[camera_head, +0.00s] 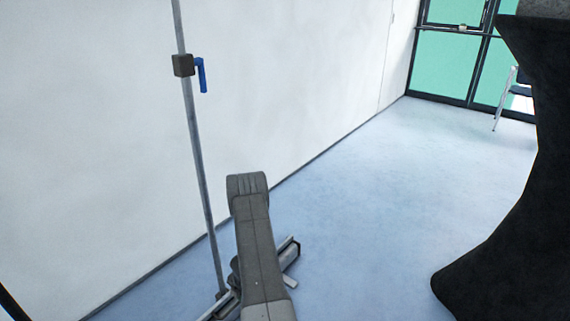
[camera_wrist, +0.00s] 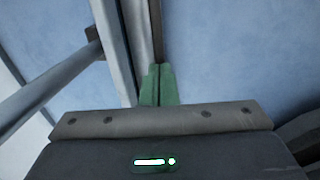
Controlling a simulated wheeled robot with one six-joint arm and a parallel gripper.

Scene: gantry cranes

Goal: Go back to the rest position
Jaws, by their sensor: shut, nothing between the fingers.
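My gripper (camera_wrist: 158,85) shows in the wrist view with its two green fingers together and nothing between them. It points down toward the blue floor, beside a metal rail. In the head view my grey arm rises in the lower middle, and the gripper itself cannot be made out there. A thin grey upright pole (camera_head: 202,170) stands left of the arm, with a dark block (camera_head: 183,65) and a blue handle (camera_head: 201,75) hanging from it, high above and apart from my arm.
Metal rails (camera_wrist: 112,35) and a round grey bar (camera_wrist: 50,85) lie close to my gripper's left. A white wall (camera_head: 290,70) runs behind the pole. A large black shape (camera_head: 510,230) blocks the right. Blue floor (camera_head: 375,190) is clear between, toward glass doors (camera_head: 445,65) and a chair (camera_head: 505,100).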

